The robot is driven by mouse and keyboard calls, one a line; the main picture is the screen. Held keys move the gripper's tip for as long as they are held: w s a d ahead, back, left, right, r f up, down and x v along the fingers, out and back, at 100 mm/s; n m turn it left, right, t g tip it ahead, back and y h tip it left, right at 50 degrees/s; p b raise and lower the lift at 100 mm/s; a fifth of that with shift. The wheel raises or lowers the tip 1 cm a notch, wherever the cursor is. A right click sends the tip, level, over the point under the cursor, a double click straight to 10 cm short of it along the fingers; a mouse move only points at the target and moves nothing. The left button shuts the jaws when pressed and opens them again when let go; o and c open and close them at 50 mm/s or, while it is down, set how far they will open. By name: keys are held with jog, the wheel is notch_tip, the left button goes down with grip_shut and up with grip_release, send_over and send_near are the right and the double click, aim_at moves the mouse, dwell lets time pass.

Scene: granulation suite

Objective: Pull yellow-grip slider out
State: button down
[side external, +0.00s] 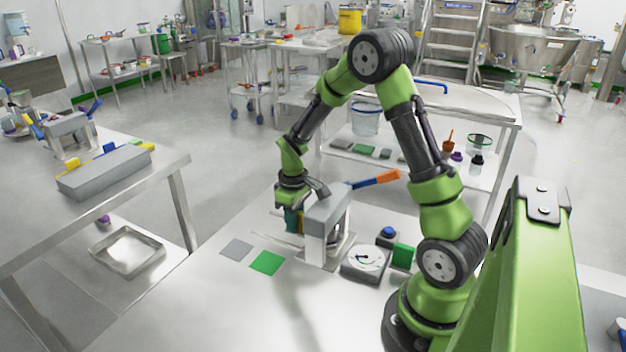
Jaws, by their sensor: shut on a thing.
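My gripper (291,208) points down at the left side of a grey press-like fixture (327,208) on the steel table. It is shut on the yellow-grip slider (301,221), of which only a small yellow patch shows beside the fingers. A thin flat metal part lies low beside the fixture. The fingers and the fixture hide most of the slider, so how far it is out cannot be told. A lever with a blue and orange handle (376,179) sticks out from the fixture to the right.
A round dial gauge (364,262), a blue button (388,232) and a green block (402,256) stand right of the fixture. Grey (236,249) and green (266,263) squares lie to the left. The table's front left is clear.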

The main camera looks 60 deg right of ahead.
jog(key=w, duration=1.2)
jog(key=shift+w, duration=0.2)
jog(key=c, duration=1.1)
grip_release()
jog(key=shift+s, duration=0.1)
notch_tip(320, 180, up, 17)
jog(key=shift+f, duration=0.1)
